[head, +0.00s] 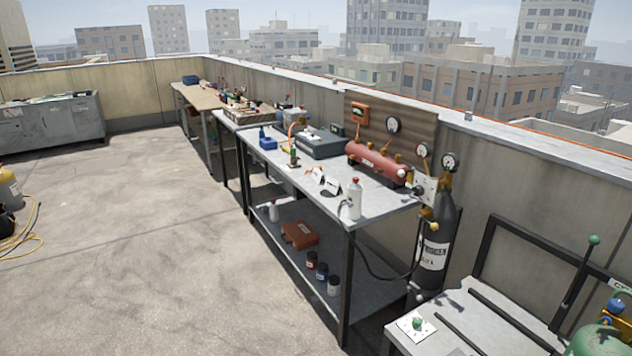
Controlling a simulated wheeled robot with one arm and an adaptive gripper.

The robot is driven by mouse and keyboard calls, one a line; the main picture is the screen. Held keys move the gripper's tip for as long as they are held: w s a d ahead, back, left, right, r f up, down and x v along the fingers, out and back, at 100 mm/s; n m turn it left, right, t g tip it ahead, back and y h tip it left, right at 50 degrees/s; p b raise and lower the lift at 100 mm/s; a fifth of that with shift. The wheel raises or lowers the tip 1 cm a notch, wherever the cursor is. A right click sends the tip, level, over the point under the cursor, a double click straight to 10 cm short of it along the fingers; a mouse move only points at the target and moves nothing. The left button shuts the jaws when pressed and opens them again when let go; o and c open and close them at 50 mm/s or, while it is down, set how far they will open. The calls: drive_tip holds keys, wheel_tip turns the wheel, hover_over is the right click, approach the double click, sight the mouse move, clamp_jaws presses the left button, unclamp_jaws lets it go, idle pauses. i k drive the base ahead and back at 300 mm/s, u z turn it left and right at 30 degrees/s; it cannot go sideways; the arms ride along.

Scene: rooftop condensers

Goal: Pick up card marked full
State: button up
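Two small white cards with dark marks stand close together on the grey metal workbench, the left card (317,175) and the right card (331,186). They are just left of a white bottle with a red cap (354,199). Their lettering is too small to read, so I cannot tell which one says full. My gripper is not in view.
The workbench (290,186) also bears a red cylindrical tank (376,163), a grey case (319,144) and gauges behind. A dark gas cylinder (434,250) stands at its right end. A lower metal bench (470,318) is at front right.

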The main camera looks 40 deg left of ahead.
sight(317, 174)
drive_tip(key=u, duration=1.9)
drive_tip(key=i, duration=0.75)
drive_tip(key=u, duration=0.75)
drive_tip(key=i, duration=2.4)
drive_tip(key=z, duration=0.35)
